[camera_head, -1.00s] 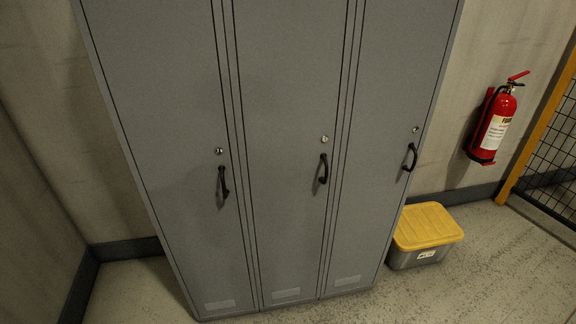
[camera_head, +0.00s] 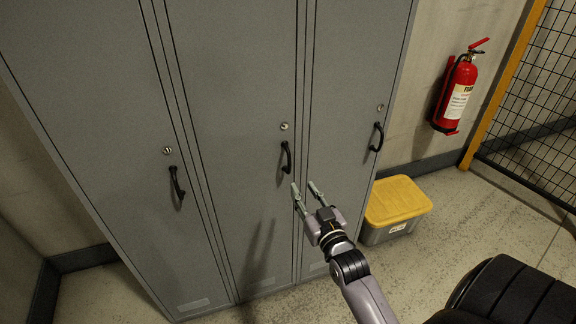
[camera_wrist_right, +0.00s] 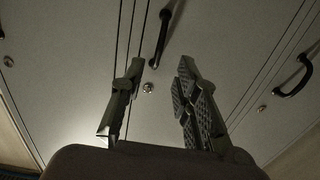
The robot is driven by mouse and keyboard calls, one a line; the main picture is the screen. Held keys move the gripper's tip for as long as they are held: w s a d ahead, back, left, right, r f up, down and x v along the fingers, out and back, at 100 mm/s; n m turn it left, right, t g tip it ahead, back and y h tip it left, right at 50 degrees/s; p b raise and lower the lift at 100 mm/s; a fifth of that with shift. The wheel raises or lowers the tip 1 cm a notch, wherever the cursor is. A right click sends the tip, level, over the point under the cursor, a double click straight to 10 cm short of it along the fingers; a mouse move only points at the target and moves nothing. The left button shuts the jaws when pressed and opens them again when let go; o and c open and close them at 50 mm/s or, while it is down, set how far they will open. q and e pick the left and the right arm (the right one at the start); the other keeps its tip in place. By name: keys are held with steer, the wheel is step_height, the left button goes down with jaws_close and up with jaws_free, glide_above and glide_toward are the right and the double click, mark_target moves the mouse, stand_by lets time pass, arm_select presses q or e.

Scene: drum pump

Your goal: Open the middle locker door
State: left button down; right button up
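The middle locker door (camera_head: 235,100) is shut, between two other shut grey doors. Its black handle (camera_head: 286,157) is upright near the door's right edge, with a round lock (camera_head: 284,127) just above it. My right gripper (camera_head: 306,189) is open and empty, just below and slightly right of that handle, apart from it. In the right wrist view, the open fingers (camera_wrist_right: 158,82) frame the lock (camera_wrist_right: 148,88), and the handle (camera_wrist_right: 160,40) shows beyond the fingertips, between them. My left gripper is not in view.
The left door's handle (camera_head: 177,183) and right door's handle (camera_head: 377,137) flank the middle one. A grey box with a yellow lid (camera_head: 397,202) stands on the floor right of the lockers. A red fire extinguisher (camera_head: 457,93) hangs on the wall beside a mesh fence (camera_head: 535,105).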

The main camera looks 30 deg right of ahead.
mark_target(290, 168)
steer(key=x, duration=1.1)
steer(key=shift+c, duration=0.4)
jaws_close()
